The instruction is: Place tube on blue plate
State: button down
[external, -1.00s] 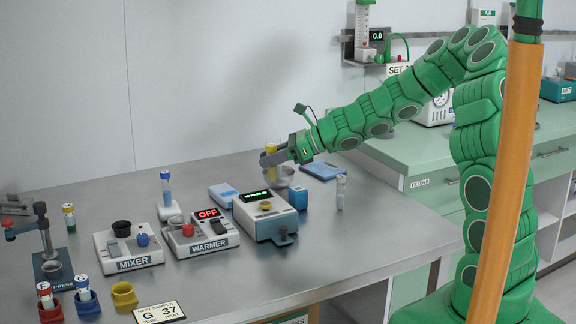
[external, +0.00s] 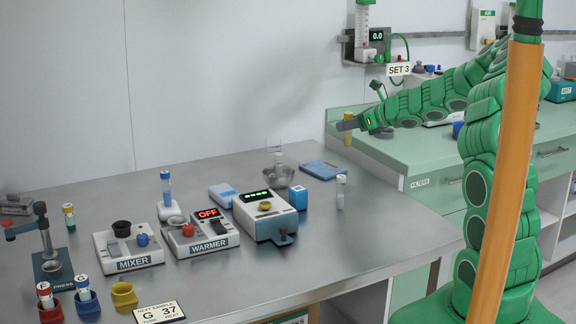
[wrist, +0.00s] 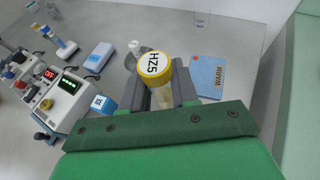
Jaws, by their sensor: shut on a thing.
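My gripper (external: 346,125) is shut on a tube (external: 348,116) with a yellow cap and holds it upright in the air. In the external view it appears in front of the green counter's left end. In the wrist view the tube's cap (wrist: 153,64) reads HZ5, between the two grey fingers (wrist: 163,92). The blue plate (external: 323,170) lies flat on the steel table near its back right edge. It shows in the wrist view (wrist: 208,72) with the word WARM, right of the held tube and apart from it. Nothing lies on it.
A metal bowl (external: 279,174) with a white-capped tube stands left of the plate. A blue cube (external: 298,198), a clear tube (external: 340,192), a pale blue box (external: 223,195) and the warmer (external: 202,234) are nearby. The green counter (external: 440,150) is at the right.

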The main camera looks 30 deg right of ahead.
jog(key=w+f, duration=0.3)
jog(key=w, duration=0.1)
jog(key=w+d+f, duration=0.1)
jog(key=w+f, duration=0.2)
jog(key=w, duration=0.2)
jog(key=w+f, duration=0.4)
jog(key=shift+w+d, duration=0.2)
jog(key=shift+d, duration=0.2)
jog(key=shift+f, duration=1.4)
jog(key=shift+f, duration=0.15)
jog(key=c, duration=0.9)
grip_release()
jog(key=shift+o, duration=0.2)
